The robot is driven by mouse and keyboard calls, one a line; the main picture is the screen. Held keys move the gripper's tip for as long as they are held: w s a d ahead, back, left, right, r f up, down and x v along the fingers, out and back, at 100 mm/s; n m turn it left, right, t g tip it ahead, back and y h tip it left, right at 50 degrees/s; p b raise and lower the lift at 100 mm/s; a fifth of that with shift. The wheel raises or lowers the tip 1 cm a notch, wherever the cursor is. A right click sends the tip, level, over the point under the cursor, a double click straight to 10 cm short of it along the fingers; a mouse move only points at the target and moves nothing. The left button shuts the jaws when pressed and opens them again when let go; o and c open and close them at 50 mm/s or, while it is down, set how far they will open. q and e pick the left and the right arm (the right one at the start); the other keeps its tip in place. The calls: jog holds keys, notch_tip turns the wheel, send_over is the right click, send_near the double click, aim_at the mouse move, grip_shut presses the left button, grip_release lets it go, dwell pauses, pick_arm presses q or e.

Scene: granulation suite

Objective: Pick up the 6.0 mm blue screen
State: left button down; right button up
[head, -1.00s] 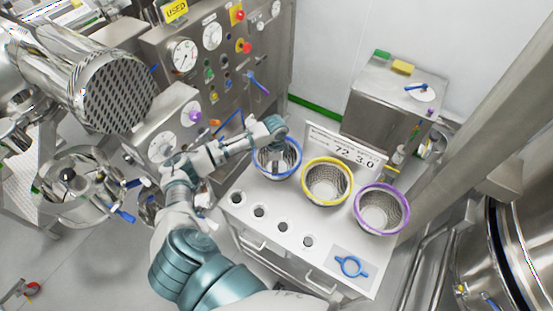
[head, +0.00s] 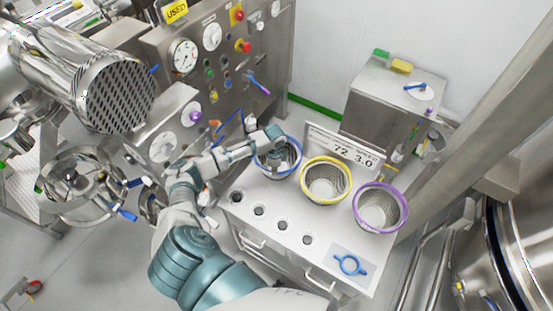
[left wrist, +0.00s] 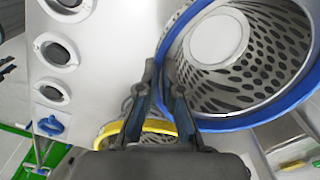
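The blue-rimmed screen (head: 290,171), a perforated metal basket, stands at the left end of the row on the steel bench top. In the left wrist view its blue rim and perforated wall (left wrist: 275,60) fill the upper right. The wrist covers part of the rim in the head view. My right gripper is not in view.
A yellow-rimmed screen (head: 325,196) stands close beside it, then a purple-rimmed one (head: 378,222). A sign (head: 345,152) stands behind them. A control panel (head: 215,75) rises behind my left arm.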

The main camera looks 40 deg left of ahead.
pick_arm(q)
jog(key=shift+d+r, duration=0.1)
jog(key=shift+d, duration=0.05)
jog(key=shift+r, duration=0.1)
